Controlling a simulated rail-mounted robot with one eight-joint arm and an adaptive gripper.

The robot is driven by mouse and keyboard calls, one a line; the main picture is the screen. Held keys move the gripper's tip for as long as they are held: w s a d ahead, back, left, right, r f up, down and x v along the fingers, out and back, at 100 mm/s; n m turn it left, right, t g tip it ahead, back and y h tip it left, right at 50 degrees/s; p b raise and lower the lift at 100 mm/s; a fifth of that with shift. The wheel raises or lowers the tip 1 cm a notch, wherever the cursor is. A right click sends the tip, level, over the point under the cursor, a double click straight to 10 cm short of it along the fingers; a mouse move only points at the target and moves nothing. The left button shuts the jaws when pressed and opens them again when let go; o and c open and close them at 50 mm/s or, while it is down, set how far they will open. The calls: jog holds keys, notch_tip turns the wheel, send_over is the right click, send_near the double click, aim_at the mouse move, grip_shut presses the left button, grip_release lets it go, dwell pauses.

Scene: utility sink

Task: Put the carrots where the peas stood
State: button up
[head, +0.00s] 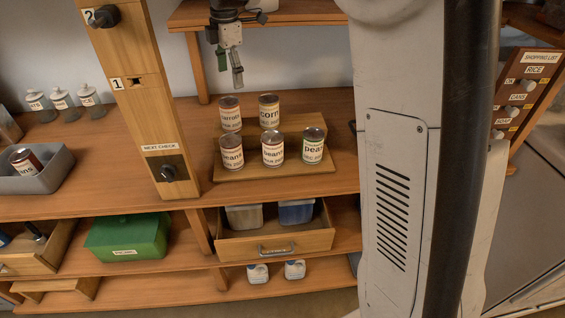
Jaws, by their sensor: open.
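The carrots can (230,116) stands upright at the back left of a stepped wooden stand (218,172) on the worktop. A can whose label seems to read peas (313,148) stands upright at the front right of the stand. My gripper (238,80) points down above the back row, near the carrots can and apart from it. It is open and holds nothing that I can see.
The corn can (269,112) stands right of the carrots. Two cans seemingly labelled beans, one left (231,153) and one middle (272,149), fill the front row beside the peas. A grey bin (40,180) at left holds another can. A wooden post (135,90) rises left of the stand.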

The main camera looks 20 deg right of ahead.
jog(key=s+r+m+t, duration=0.25)
jog(key=s+m, duration=0.25)
jog(key=s, duration=0.5)
jog(key=s+f+m+t, duration=0.1)
jog(key=s+f+m, duration=0.2)
jog(key=s, duration=0.5)
jog(key=s+f+m+t, duration=0.1)
jog(key=s+f+m, duration=0.2)
jog(key=s+m, duration=0.3)
jog(key=s+f+m+t, duration=0.1)
jog(key=s+f+m, duration=0.2)
jog(key=s, duration=0.8)
jog(key=shift+s+m, duration=0.35)
jog(key=shift+m, duration=0.85)
jog(key=shift+t, duration=0.25)
notch_tip(320, 180, down, 5)
jog(key=b, duration=0.5)
jog(key=shift+f, duration=0.1)
